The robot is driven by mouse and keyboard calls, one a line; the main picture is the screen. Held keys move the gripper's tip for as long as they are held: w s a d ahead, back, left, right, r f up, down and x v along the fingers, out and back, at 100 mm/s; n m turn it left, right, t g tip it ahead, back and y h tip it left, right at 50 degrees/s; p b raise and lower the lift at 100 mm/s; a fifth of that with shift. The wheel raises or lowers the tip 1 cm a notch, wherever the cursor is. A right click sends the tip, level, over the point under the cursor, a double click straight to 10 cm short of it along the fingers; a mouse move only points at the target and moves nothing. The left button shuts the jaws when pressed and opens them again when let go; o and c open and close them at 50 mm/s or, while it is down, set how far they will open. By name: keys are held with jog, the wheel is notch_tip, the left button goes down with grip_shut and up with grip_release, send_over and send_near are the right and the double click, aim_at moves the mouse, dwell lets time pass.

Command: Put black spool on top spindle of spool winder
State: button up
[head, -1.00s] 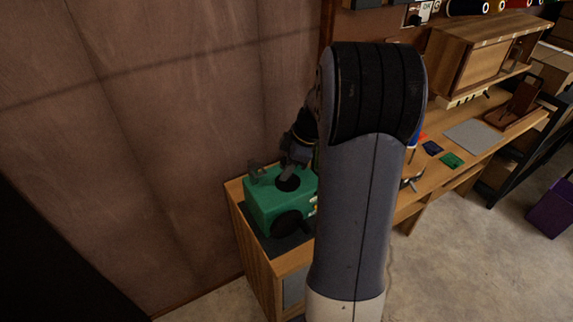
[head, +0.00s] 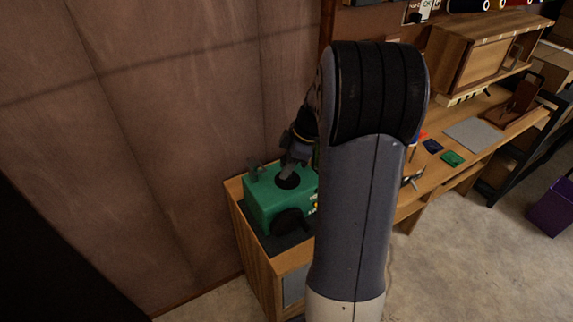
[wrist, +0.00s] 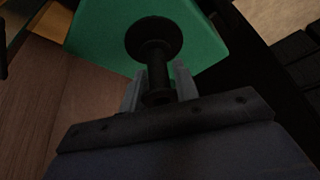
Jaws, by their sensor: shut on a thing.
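The green spool winder (head: 262,200) stands on a dark mat at the left end of the workbench. It also shows in the wrist view (wrist: 95,35). My gripper (head: 288,172) is over the top of the winder. In the wrist view my gripper (wrist: 158,82) is shut on the black spool (wrist: 157,66), with one finger on each side of its core. The spool's round flange (wrist: 153,38) lies against or just above the winder's green top; I cannot tell which. The top spindle is hidden by the spool. A black disc (head: 288,222) is on the winder's front.
The wooden bench (head: 405,200) runs right from the winder. It bears a pair of pliers (head: 412,179), blue and green flat pieces (head: 452,159), a grey mat (head: 472,134) and a wooden cabinet (head: 485,65). A brown wall stands close behind the winder. My arm hides the winder's right side.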

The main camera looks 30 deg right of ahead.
jog(key=shift+f, duration=0.1)
jog(key=shift+f+b, duration=0.3)
jog(key=shift+b, duration=0.05)
jog(key=shift+r, duration=0.1)
jog(key=o, duration=1)
jog(key=v, duration=1)
jog(key=shift+d+r, duration=0.15)
jog(key=shift+r, duration=0.25)
